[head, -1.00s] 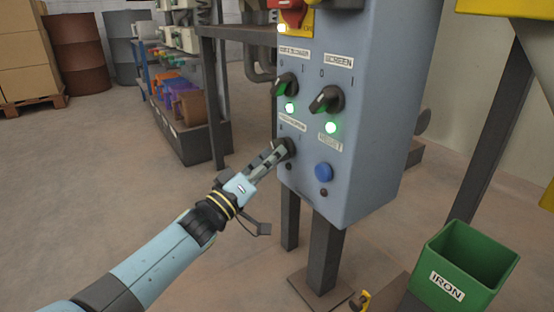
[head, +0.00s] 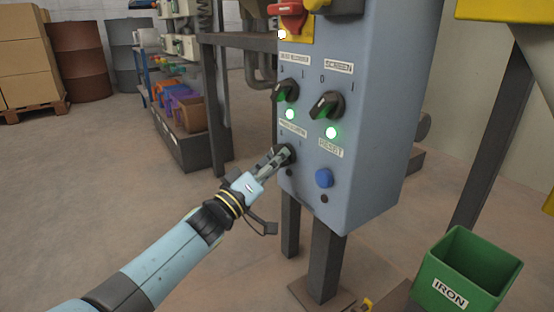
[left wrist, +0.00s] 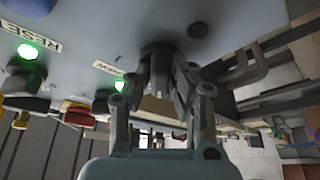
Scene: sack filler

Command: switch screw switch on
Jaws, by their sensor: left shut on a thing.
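The grey-blue control box (head: 365,80) stands on dark legs. Its lowest left rotary switch (head: 290,152) is black and sits under a label too blurred to read surely, presumably the screw switch. My left gripper (head: 281,158) is shut on that switch, and its fingers hide much of the knob. In the left wrist view the gripper (left wrist: 162,85) has its fingers on either side of the dark round knob (left wrist: 157,48). The lamp below this switch (head: 289,173) looks dark. My right gripper is not in view.
Two upper switches, the left one (head: 286,91) and the SCREEN one (head: 326,106), have lit green lamps below. A blue RESET button (head: 323,178) is to the right. A red switch (head: 289,15) is above. A green IRON bin (head: 465,270) stands lower right.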

